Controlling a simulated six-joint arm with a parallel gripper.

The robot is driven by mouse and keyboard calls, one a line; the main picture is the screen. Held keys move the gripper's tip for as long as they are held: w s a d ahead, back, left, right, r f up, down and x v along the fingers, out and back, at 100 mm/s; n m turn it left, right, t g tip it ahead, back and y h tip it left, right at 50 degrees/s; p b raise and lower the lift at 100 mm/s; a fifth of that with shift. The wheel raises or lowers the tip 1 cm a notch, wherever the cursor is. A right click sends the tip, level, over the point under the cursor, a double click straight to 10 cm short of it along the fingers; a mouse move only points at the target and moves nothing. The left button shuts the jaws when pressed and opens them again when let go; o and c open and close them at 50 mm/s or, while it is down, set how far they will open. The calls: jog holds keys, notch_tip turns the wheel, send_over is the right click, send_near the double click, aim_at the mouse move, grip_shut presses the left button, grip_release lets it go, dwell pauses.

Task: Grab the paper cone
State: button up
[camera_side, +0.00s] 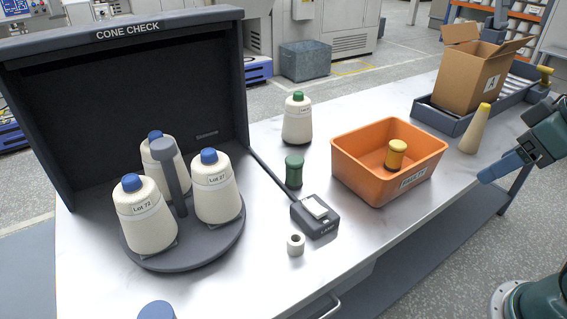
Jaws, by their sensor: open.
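A bare tan paper cone with a yellow tip (475,131) stands upright on the table. It is right of the orange bin and in front of the cardboard box. My gripper (492,172) comes in from the right edge, to the right of the cone and lower in the picture. It is open and apart from the cone, with nothing seen between its fingers. One blue finger shows clearly; the other is mostly hidden.
The orange bin (352,172) holds a yellow bobbin (395,155). A cardboard box (466,83) sits in a grey roller tray (437,118) behind the cone. A wound cone (297,122), green spool (294,171) and label printer (315,215) stand further left. Yarn cones fill a turntable (190,255).

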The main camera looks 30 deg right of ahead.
jog(key=shift+c, duration=0.4)
jog(key=w+d+r+m+g+h, duration=0.1)
jog(key=w+d+r+m+h, duration=0.2)
jog(key=w+d, duration=0.6)
jog(key=w+d+r+m, duration=0.3)
jog(key=w+d+m, duration=0.1)
jog(key=w+d, duration=0.45)
jog(key=w+d+f+m+g, duration=0.1)
jog(key=d+f+m, duration=0.1)
jog(key=d, duration=0.7)
jog(key=d+f+m+g+h, duration=0.1)
jog(key=d+f+m, duration=0.1)
jog(key=d, duration=0.7)
jog(key=w+d+f+m, duration=0.1)
jog(key=d+f, duration=0.3)
jog(key=d, duration=0.6)
jog(key=shift+w+m+g, duration=0.35)
jog(key=shift+m+g, duration=0.05)
jog(key=shift+m, duration=0.4)
jog(key=shift+d+f, duration=0.15)
jog(key=shift+f, duration=0.05)
